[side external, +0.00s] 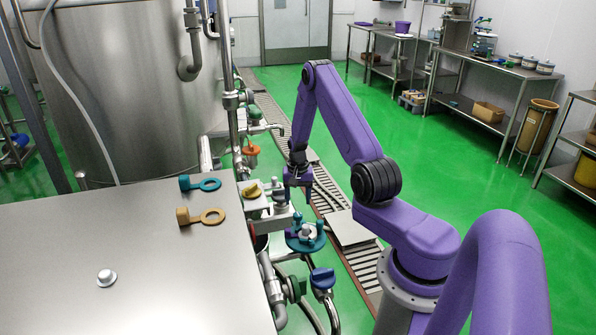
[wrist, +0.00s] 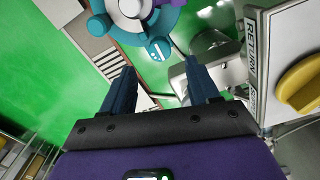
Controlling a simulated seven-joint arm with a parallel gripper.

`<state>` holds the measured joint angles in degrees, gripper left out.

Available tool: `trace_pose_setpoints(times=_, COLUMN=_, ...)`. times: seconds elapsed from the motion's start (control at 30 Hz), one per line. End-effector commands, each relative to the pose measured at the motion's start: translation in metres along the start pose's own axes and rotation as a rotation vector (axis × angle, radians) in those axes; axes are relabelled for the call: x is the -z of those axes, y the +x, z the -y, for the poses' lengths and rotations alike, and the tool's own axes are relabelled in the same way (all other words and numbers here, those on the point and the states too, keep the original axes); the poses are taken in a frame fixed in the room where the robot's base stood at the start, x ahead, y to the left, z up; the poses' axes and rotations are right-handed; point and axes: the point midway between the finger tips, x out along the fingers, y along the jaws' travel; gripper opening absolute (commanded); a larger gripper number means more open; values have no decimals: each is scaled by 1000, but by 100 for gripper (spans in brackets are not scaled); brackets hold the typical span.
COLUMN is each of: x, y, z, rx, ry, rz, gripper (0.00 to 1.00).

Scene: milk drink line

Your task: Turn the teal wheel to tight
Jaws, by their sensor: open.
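The teal wheel (side external: 293,243) sits on the pipework right of the steel table, with a pale hub at its centre. In the wrist view the teal wheel (wrist: 167,20) is at the top, cut off by the frame edge, with rounded lobes and a small white mark on one lobe. My gripper (side external: 298,197) is above and slightly behind the wheel in the side view. In the wrist view my gripper (wrist: 160,72) has its two dark blue fingers apart with nothing between them. The fingers are clear of the wheel. I cannot read the wheel's setting.
A yellow knob (wrist: 301,84) on a panel marked RETURN is right of my fingers; the yellow knob (side external: 251,190) also shows left of my gripper. A blue handle (side external: 322,278) is below the wheel.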

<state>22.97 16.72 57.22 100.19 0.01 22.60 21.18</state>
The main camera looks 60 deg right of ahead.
Motion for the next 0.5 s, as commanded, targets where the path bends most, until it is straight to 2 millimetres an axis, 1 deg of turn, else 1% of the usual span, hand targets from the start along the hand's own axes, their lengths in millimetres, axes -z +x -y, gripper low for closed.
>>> trace_pose_setpoints(times=0.03, x=1, y=-11, z=0, rx=2, ry=0, rz=-5, gripper=60)
trace_pose_setpoints(times=0.2, x=1, y=-44, z=0, rx=2, ry=0, rz=-5, gripper=60)
trace_pose_setpoints(times=0.4, x=1, y=-81, z=0, rx=1, ry=1, rz=-3, gripper=60)
trace_pose_setpoints(times=0.5, x=1, y=-96, z=0, rx=1, ry=2, rz=-3, gripper=60)
